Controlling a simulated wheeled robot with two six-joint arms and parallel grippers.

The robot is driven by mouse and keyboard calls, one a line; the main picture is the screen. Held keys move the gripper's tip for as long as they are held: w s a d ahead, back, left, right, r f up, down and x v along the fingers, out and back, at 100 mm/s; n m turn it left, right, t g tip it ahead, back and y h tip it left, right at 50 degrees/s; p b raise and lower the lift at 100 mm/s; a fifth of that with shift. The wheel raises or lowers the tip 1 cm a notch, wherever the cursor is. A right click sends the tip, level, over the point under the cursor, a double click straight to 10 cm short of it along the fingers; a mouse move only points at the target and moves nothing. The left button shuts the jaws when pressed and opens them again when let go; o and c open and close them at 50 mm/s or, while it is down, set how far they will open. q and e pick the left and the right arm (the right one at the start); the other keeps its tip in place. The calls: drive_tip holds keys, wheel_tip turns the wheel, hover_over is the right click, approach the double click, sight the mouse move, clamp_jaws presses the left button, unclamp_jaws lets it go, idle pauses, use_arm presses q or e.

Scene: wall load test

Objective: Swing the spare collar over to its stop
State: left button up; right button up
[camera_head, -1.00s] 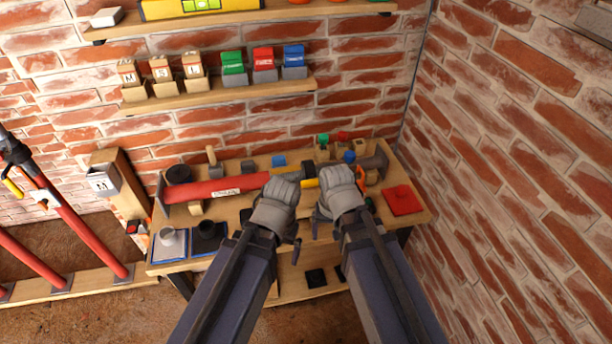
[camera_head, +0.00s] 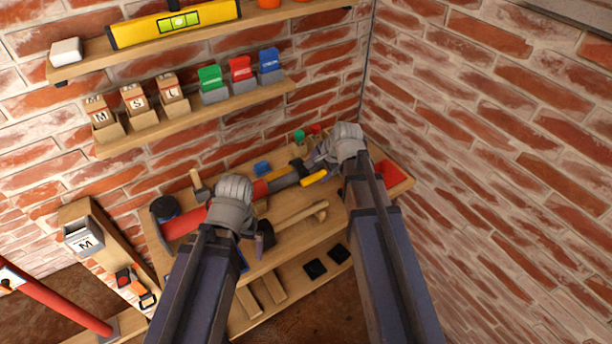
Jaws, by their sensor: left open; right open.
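A long red tube (camera_head: 184,224) lies across the workbench, partly hidden behind my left gripper. At its right part is a dark collar (camera_head: 299,167) with a yellow handle (camera_head: 314,177); I take this for the spare collar. A stop cannot be clearly made out. My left gripper (camera_head: 237,190) is open, over the tube's middle, left of the collar; I cannot tell whether it touches the tube. My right gripper (camera_head: 344,137) is open, just right of and above the collar, close to it with no visible hold. Both grippers' fingertips are largely hidden.
A wooden-handled hammer (camera_head: 300,215) lies on the bench between my arms. A red pad (camera_head: 390,171) lies at the right, by the brick wall (camera_head: 490,190). Shelves above hold lettered boxes (camera_head: 137,104) and a yellow level (camera_head: 175,24).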

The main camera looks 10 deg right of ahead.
sight(314, 175)
drive_tip(key=b+x, duration=0.7)
drive_tip(key=x, duration=0.1)
drive_tip(key=shift+d, duration=0.1)
drive_tip(key=shift+s+r, duration=0.1)
drive_tip(key=shift+c, duration=0.3)
clamp_jaws()
idle(0.4)
idle(0.3)
